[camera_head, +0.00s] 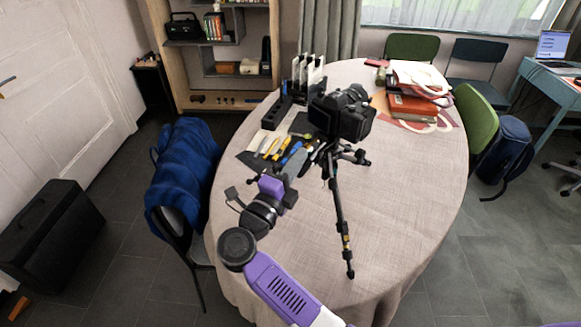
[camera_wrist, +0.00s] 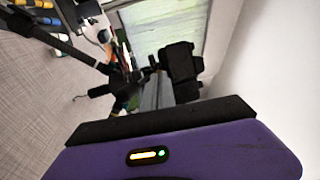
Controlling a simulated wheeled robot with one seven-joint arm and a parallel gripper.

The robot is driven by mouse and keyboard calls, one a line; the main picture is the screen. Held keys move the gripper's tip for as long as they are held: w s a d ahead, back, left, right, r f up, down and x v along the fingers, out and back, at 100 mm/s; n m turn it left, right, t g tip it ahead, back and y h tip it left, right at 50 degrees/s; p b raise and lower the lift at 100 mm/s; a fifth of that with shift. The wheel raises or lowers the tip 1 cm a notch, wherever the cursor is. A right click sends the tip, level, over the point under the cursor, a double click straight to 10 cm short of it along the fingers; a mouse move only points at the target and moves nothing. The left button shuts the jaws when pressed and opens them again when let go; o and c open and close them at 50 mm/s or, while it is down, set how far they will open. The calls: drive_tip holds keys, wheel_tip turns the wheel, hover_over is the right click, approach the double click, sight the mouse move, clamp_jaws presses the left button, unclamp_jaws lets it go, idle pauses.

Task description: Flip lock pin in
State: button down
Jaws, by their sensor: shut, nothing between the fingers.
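A black camera (camera_head: 342,115) sits on a small black tripod (camera_head: 338,195) standing on the table (camera_head: 405,215). One tripod leg reaches toward the front of the table, with lock-like fittings (camera_head: 345,230) low on it. The lock pin itself is too small to make out. My gripper (camera_head: 276,181) is over the table's left part, left of the tripod and apart from that front leg. Its fingers are largely hidden behind the purple hand.
A dark mat with several tools (camera_head: 275,148) lies behind my gripper. A black rack (camera_head: 285,105) stands at the back left. Red books (camera_head: 412,106) and a white bag (camera_head: 418,75) lie at the back right. The front right of the table is clear.

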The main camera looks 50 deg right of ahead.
sight(312, 143)
drive_tip(key=shift+d, duration=0.25)
drive_tip(key=shift+x, duration=0.8)
drive_tip(key=shift+s+d, duration=0.1)
drive_tip(key=shift+d, duration=0.2)
drive_tip(key=shift+f, duration=0.1)
